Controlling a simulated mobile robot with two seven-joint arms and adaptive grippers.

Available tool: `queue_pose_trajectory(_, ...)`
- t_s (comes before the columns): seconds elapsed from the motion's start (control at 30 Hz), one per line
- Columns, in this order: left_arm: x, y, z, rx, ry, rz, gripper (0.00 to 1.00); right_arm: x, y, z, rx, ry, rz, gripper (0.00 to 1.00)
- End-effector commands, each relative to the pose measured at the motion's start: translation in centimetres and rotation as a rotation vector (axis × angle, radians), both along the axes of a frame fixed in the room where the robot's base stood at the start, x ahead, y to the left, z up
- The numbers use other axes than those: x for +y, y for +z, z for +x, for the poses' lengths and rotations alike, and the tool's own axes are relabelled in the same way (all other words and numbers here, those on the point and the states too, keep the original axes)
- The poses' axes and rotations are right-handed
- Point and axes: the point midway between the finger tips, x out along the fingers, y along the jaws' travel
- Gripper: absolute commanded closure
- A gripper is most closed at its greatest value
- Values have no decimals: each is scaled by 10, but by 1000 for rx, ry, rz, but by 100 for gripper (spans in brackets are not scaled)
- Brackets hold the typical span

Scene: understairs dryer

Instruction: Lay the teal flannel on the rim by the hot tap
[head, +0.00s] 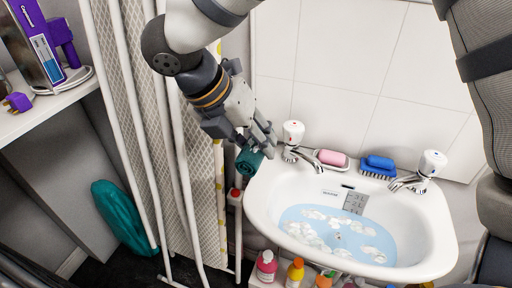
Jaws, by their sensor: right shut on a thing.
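My right gripper (257,143) reaches down from the top and is shut on the teal flannel (249,161), which looks rolled or folded into a small bundle. The flannel is at the back left corner of the white basin (262,222), left of the hot tap (293,134), which has a red mark on its white head. In the picture the flannel overlaps the edge of the rim; I cannot tell whether it touches it. The fingers hide part of the flannel. My left gripper is not in view.
A pink soap (332,158) and a blue brush (378,165) sit along the basin's back ledge, before the other tap (431,165). The basin holds bluish water with foam. White rails (140,120) stand left. Several bottles (266,266) stand below.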

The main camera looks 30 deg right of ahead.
Motion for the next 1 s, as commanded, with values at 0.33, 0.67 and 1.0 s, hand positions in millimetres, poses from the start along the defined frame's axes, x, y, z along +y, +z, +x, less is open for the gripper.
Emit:
queue_pose_trajectory(0.33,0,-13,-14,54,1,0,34,-24,-39,20,12,-6,2,92)
queue_pose_trajectory(0.67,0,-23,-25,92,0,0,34,-33,-73,27,5,-4,-1,92)
queue_pose_trajectory(1.0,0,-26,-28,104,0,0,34,-33,-95,27,2,-7,1,92)
